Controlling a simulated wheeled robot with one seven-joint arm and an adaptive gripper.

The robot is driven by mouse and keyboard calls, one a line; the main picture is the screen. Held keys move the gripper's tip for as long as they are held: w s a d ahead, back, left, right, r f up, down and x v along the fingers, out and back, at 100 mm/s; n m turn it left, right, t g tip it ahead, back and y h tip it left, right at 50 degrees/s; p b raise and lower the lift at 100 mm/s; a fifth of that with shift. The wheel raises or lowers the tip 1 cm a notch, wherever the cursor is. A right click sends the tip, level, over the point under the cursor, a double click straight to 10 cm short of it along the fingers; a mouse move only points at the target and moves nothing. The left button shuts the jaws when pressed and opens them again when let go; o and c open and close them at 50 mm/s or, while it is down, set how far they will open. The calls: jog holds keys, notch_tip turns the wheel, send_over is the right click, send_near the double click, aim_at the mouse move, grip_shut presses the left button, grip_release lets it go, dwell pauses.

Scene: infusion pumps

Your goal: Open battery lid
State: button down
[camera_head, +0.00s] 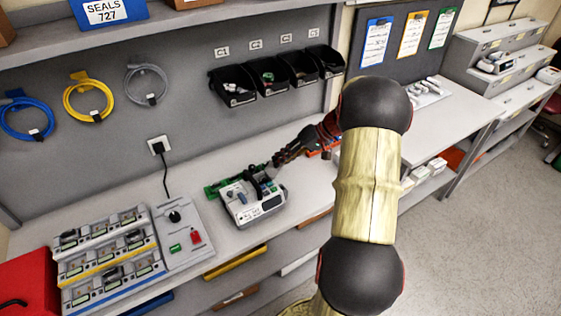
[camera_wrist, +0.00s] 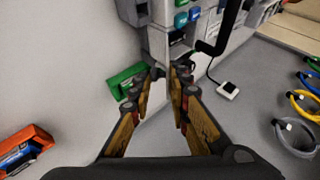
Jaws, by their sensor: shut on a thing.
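A grey-white infusion pump (camera_head: 262,209) with a small dark display lies on the bench, and part of it shows at the top of the wrist view (camera_wrist: 207,55). My gripper (camera_head: 272,165) reaches its back right side from the right. In the wrist view my gripper (camera_wrist: 168,72) has its fingertips close together at the pump, shut on a thin grey edge that looks like the battery lid (camera_wrist: 168,48). The fingers hide most of the lid, so how far it is open cannot be told.
A green item (camera_head: 213,189) lies just behind the pump; it also shows in the wrist view (camera_wrist: 124,80). A control box (camera_head: 181,232) and a rack of devices (camera_head: 108,262) stand left. Black bins (camera_head: 232,87) hang behind. Orange and blue items (camera_wrist: 22,146) lie on the bench.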

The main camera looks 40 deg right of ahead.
jog(key=shift+s+d+f+y, duration=0.1)
jog(key=shift+d+f+y, duration=0.05)
jog(key=shift+f+y, duration=0.25)
jog(key=c, duration=1.9)
grip_release()
jog(key=shift+o, duration=0.7)
jog(key=shift+r, duration=0.1)
jog(key=shift+d+r, duration=0.1)
jog(key=v, duration=1.1)
jog(key=shift+s+d, duration=0.15)
jog(key=shift+s, duration=0.2)
jog(key=shift+r, duration=0.15)
